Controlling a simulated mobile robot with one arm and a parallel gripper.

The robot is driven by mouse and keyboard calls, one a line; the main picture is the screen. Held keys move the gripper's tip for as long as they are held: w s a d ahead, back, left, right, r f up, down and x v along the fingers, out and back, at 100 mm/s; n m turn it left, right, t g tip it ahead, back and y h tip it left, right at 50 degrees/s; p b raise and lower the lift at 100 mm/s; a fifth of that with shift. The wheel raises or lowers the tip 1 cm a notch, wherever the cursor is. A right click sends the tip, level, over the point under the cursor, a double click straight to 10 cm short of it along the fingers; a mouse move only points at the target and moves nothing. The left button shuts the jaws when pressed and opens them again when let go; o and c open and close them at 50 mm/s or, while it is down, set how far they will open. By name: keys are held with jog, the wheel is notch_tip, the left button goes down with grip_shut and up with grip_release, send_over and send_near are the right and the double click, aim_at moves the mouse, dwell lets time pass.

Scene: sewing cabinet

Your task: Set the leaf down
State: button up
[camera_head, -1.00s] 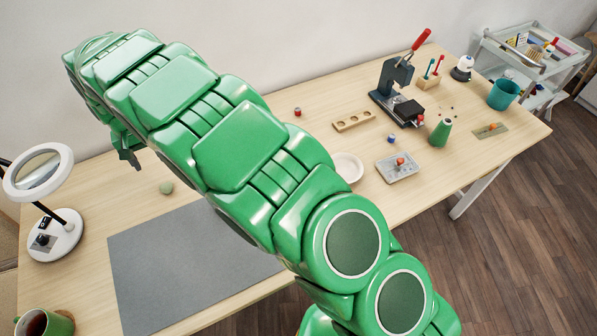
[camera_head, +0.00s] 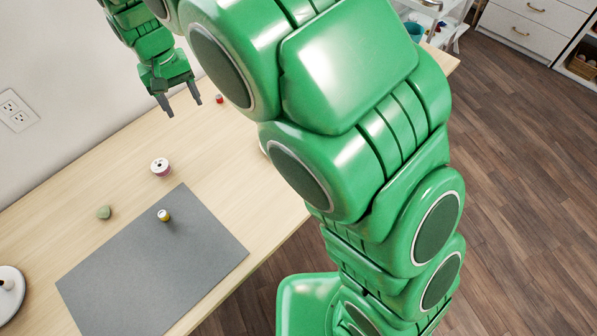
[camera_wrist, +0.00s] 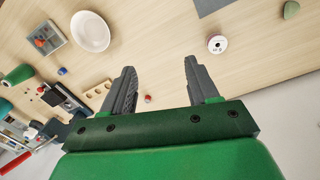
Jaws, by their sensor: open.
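I cannot make out a leaf as a separate part in either current view. The light wooden table top (camera_head: 120,150) lies flat, with much of its right part hidden behind my arm in the head view. My gripper (camera_head: 181,106) is above the table's back side near the wall, fingers apart and pointing down. In the wrist view my gripper (camera_wrist: 159,66) is open with nothing between the fingers. A small red spool (camera_wrist: 148,98) shows on the table beyond the fingers, apart from them; it also shows in the head view (camera_head: 220,98).
A grey mat (camera_head: 150,275) bears a yellow spool (camera_head: 164,215). A pink spool (camera_head: 161,167) and a green lump (camera_head: 104,212) lie behind it. The wrist view shows a white dish (camera_wrist: 90,32), a grey tray (camera_wrist: 40,40) and a holed wooden block (camera_wrist: 97,90).

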jog(key=s+d+r+m+g, duration=0.1)
jog(key=s+d+r+m, duration=0.2)
jog(key=d, duration=1)
jog(key=s+d+r, duration=0.3)
jog(key=s+d, duration=0.1)
jog(key=d, duration=0.9)
jog(key=s+d+m, duration=0.1)
jog(key=s+d, duration=0.5)
jog(key=s, duration=0.4)
jog(key=s+d+f+m, duration=0.1)
jog(key=s+d, duration=0.6)
jog(key=s, duration=0.2)
jog(key=shift+s+d+f+g+y, duration=0.15)
jog(key=shift+s+d+g+y, duration=0.1)
jog(key=shift+s+g+y, duration=0.15)
